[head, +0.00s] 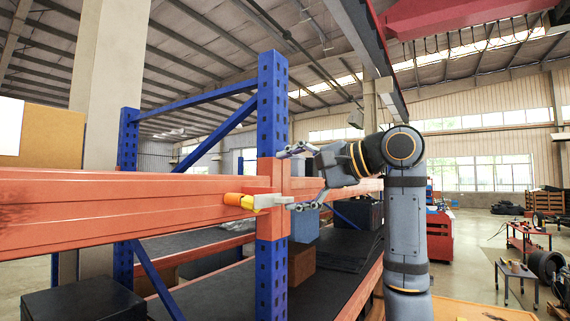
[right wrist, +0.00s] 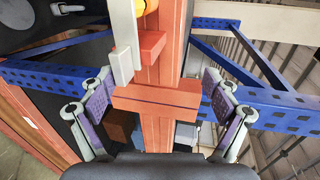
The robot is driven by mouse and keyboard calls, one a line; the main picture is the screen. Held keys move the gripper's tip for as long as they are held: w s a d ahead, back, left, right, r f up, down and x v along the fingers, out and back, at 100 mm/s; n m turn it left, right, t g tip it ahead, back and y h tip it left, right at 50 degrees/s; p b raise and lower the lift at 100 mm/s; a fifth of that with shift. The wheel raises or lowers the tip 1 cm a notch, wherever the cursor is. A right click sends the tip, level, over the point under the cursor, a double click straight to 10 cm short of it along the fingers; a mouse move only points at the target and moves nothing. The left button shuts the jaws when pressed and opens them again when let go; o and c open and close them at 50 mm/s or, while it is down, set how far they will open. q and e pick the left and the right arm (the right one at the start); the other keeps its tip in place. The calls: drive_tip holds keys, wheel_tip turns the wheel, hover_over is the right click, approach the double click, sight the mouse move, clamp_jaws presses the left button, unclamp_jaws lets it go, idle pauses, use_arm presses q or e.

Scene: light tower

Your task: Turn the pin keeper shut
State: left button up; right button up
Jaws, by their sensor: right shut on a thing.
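The pin keeper (head: 271,201) is a pale silver plate beside a yellow pin with an orange end, on the orange beam (head: 130,205). In the right wrist view the keeper (right wrist: 122,48) runs down towards the left pad. My right gripper (head: 298,178) reaches in from the right. Its two pads (right wrist: 160,96) stand wide apart, against opposite sides of the orange bracket (right wrist: 157,98) at the post. The exact contact is hard to see. My left gripper is out of view.
A perforated blue post (head: 272,100) rises through the beam joint, with blue braces behind. A brown box (head: 50,137) stands at the far left, and dark shelves lie below the beam. A red cart (head: 438,235) and small tables are at the right.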

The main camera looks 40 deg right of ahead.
drive_tip(key=shift+s+d+r+t+b, duration=0.15)
drive_tip(key=shift+s+d+r, duration=0.1)
drive_tip(key=shift+s+d, duration=0.25)
drive_tip(key=shift+s+d+r+t+b, duration=0.15)
drive_tip(key=shift+s+d+r, duration=0.1)
drive_tip(key=shift+s, duration=0.3)
drive_tip(key=c, duration=0.5)
drive_tip(key=s, duration=0.2)
drive_tip(key=s+b, duration=0.1)
drive_tip(key=s, duration=0.1)
drive_tip(key=shift+a+r, duration=0.15)
drive_tip(key=shift+r, duration=0.1)
drive_tip(key=shift+c, duration=0.7)
drive_tip(key=f+b+v, duration=0.1)
drive_tip(key=b+v, duration=0.1)
drive_tip(key=v, duration=0.4)
drive_tip(key=shift+s+d+f, duration=0.3)
drive_tip(key=shift+s+d, duration=0.1)
drive_tip(key=shift+d, duration=0.1)
drive_tip(key=shift+w, duration=0.15)
